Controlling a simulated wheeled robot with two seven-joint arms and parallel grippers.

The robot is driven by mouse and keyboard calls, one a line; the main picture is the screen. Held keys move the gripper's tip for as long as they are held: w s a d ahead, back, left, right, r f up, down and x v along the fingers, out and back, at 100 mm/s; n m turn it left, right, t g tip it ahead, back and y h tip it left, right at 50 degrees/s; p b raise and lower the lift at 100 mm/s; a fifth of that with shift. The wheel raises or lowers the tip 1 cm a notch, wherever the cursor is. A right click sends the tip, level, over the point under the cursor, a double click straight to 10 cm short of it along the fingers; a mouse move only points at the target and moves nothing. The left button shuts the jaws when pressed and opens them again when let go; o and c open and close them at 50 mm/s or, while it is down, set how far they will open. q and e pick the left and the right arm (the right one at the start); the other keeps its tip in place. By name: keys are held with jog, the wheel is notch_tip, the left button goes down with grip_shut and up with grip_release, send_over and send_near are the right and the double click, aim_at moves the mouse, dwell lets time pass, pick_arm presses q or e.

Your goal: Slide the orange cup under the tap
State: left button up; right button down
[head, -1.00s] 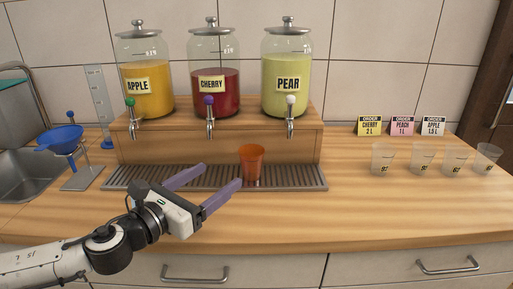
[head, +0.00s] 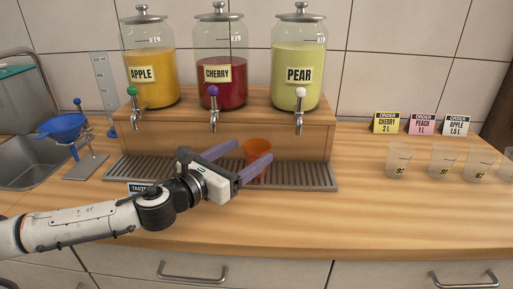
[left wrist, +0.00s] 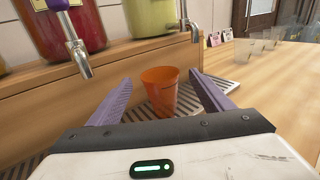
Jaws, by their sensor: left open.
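The orange cup (head: 256,150) stands upright on the grey drip grate (head: 311,177), between the cherry tap (head: 213,113) and the pear tap (head: 299,120). My left gripper (head: 248,160) is open, its purple fingers pointing at the cup. In the head view the near finger hides the cup's lower part. In the left wrist view the orange cup (left wrist: 160,90) stands between and just beyond the open fingers, with no visible contact. The apple tap (head: 135,119) is at the far left of the row. My right gripper is not in view.
Jars of apple, cherry and pear juice stand on a wooden shelf (head: 240,112) behind the grate. Several clear cups (head: 398,160) and order cards (head: 386,122) are at the right. A blue funnel (head: 62,127) stands by the sink at the left. The right front counter is clear.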

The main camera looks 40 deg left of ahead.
aim_at(267, 143)
pick_arm(q)
jog(key=w, duration=0.3)
jog(key=shift+w, duration=0.25)
jog(key=shift+w+d+f+p, duration=0.15)
jog(key=shift+w+p, duration=0.15)
jog(key=shift+w, duration=0.35)
jog(key=c, duration=1.1)
jog(key=shift+o, duration=0.2)
jog(key=shift+w+d+p, duration=0.4)
jog(key=shift+d, duration=0.05)
jog(key=shift+w+d+p, duration=0.6)
jog(key=shift+w+d, duration=0.15)
jog(key=shift+d, duration=0.3)
jog(key=shift+w+d+p, duration=0.35)
jog(key=shift+w+d, duration=0.25)
jog(key=shift+d, duration=0.25)
jog(key=shift+w+d+p, duration=0.35)
jog(key=shift+w+d, duration=0.2)
jog(key=shift+d, duration=0.25)
jog(key=shift+w+d+p, duration=0.35)
jog(key=shift+w+d, duration=0.25)
jog(key=shift+d, duration=0.25)
jog(key=o, duration=1.1)
